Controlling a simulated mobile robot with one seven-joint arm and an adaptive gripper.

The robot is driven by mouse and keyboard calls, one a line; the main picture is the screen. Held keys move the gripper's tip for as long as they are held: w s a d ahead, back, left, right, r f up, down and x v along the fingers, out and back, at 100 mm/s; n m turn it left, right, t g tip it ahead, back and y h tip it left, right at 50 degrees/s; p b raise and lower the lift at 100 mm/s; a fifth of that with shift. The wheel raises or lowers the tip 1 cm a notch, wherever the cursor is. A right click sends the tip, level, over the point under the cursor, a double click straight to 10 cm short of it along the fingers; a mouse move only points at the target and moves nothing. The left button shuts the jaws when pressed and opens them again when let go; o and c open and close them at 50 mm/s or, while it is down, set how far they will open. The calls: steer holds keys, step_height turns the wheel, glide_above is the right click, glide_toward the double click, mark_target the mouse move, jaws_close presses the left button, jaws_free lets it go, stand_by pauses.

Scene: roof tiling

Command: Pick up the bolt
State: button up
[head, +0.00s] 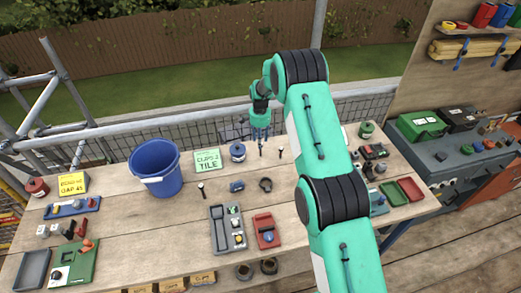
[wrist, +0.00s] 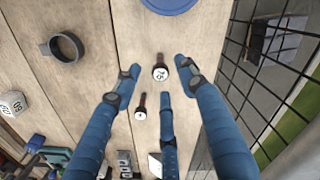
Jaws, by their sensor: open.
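In the wrist view, a bolt (wrist: 160,73) with a dark reddish shank and a white round head marked with a number, perhaps 75, shows between my fingertips. My gripper (wrist: 160,76) has its three blue fingers spread around it, with no clear contact. A second, similar bolt (wrist: 140,113) stands close by, just outside the fingers; it also shows in the head view (head: 280,153). In the head view my gripper (head: 260,138) points down at the back of the table, and the fingers largely hide the bolt below them. A third bolt (head: 202,190) stands further left.
A dark ring clamp (head: 265,185) lies in front. Mesh railing (wrist: 265,80) runs close behind.

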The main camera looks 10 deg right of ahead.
steer(key=shift+f, duration=0.1)
steer(key=shift+d+f, duration=0.15)
steer(key=shift+f, duration=2.35)
steer(key=shift+c, duration=0.3)
jaws_close()
